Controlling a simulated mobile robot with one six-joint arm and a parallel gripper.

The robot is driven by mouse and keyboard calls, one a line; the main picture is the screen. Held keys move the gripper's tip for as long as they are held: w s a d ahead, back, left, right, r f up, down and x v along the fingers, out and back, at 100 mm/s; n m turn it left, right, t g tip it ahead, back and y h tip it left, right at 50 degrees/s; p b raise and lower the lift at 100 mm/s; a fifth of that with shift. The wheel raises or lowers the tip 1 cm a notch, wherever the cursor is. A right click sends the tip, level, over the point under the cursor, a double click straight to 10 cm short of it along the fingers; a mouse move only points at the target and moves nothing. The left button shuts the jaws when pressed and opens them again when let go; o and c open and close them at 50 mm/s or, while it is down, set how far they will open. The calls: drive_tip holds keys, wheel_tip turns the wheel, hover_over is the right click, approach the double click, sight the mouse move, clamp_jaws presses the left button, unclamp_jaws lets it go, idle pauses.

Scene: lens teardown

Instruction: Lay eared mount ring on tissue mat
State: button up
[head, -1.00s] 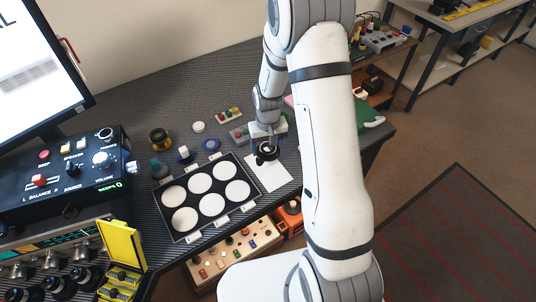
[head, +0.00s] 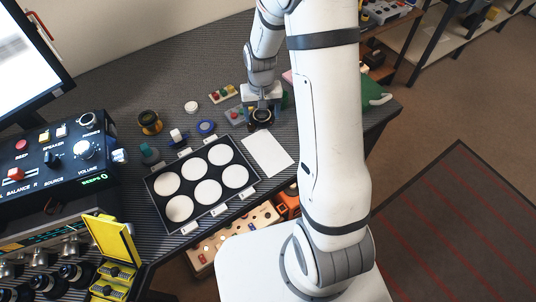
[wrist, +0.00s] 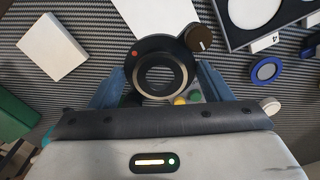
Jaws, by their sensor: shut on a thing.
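My gripper (head: 262,108) is shut on the eared mount ring (wrist: 158,72), a black ring with a pale inner rim and a red dot. In the head view the ring (head: 262,117) shows below the fingers, just beyond the far end of the tissue mat. The tissue mat (head: 268,153) is a bare white sheet right of the tray; part of it shows at the top of the wrist view (wrist: 155,14). A brown knob-like piece (wrist: 199,39) touches the ring's outline; I cannot tell whether it belongs to the ring.
A black tray (head: 203,147) with several white discs lies left of the mat. A blue ring (head: 206,127) and a grey box with coloured buttons (head: 236,115) are close by. A white block (wrist: 48,46) and a green thing (wrist: 14,120) lie left in the wrist view.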

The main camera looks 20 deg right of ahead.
sight(267, 151)
drive_tip(key=s+m+b, duration=0.4)
drive_tip(key=s+b, duration=0.2)
drive_tip(key=b, duration=0.2)
wheel_tip(267, 151, down, 9)
drive_tip(key=shift+s+a+r+b, duration=0.1)
drive_tip(key=shift+r+b, duration=0.1)
drive_tip(key=shift+b, duration=0.1)
drive_tip(key=shift+f, duration=0.2)
drive_tip(key=o, duration=1)
drive_tip(key=shift+r, duration=0.1)
